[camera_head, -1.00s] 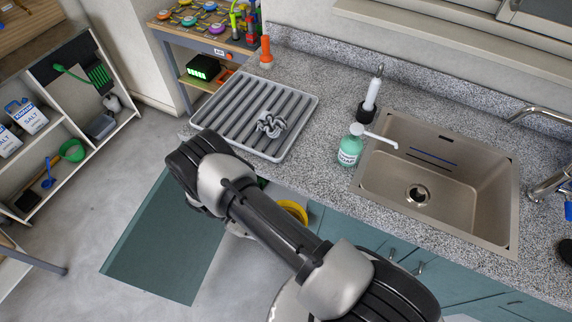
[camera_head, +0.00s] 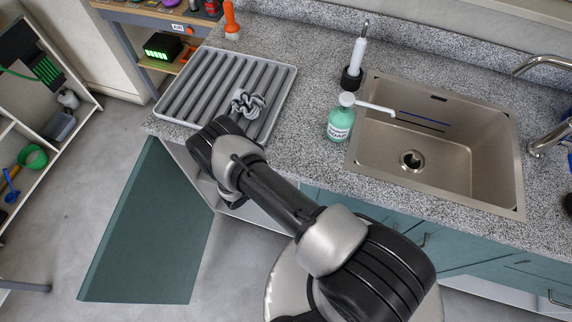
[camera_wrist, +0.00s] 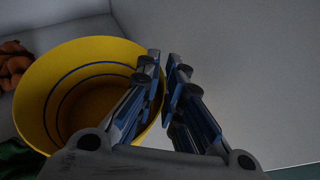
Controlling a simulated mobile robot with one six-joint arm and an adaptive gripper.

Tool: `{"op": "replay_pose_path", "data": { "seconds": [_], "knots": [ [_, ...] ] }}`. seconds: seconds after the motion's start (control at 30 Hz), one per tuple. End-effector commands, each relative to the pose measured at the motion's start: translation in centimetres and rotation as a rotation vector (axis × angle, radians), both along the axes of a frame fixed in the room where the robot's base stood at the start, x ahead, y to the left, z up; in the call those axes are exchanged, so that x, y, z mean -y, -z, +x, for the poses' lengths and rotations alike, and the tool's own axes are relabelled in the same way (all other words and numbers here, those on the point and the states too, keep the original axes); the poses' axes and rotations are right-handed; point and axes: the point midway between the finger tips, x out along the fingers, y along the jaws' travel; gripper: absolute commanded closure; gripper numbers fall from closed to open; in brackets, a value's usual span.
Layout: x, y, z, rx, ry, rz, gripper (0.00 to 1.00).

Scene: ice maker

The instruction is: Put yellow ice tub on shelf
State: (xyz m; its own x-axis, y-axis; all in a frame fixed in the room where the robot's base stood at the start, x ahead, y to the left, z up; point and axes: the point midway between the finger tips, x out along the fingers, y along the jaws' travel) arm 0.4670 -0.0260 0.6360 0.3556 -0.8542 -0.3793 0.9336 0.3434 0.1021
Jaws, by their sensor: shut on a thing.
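The yellow ice tub (camera_wrist: 92,52) shows in the wrist view as a round, open tub with dark blue bands inside. My gripper (camera_wrist: 165,65) is shut on the right side of its rim, with one finger inside the tub and one outside. The tub's inside is dark and its base is hidden. In the head view the tub and my fingers are hidden behind my arm, which reaches down under the counter at the open cabinet (camera_head: 262,215). Pale surfaces surround the tub in the wrist view. I cannot tell whether the tub touches the surface below it.
The teal cabinet door (camera_head: 150,235) stands open at left. Above are the counter, a ribbed grey tray (camera_head: 225,85) with a grey coiled item, a green soap bottle (camera_head: 340,122) and a sink (camera_head: 440,150). A brown lumpy item (camera_wrist: 12,65) lies left of the tub.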

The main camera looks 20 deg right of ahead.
Motion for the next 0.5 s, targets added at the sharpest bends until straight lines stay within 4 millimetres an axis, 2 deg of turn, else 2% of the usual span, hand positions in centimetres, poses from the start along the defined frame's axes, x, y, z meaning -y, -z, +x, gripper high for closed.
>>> {"op": "replay_pose_path", "data": {
  "seconds": [0.03,0.23,0.4,0.5],
  "knots": [
    [0.0,1.0,0.0,0.001,0.0,-0.001,1.0],
    [0.0,2.4,0.1,0.003,0.001,0.0,1.0],
    [0.0,4.9,0.0,0.002,0.002,-0.001,1.0],
    [0.0,5.5,0.1,0.003,0.001,-0.001,1.0]
  ]
}}
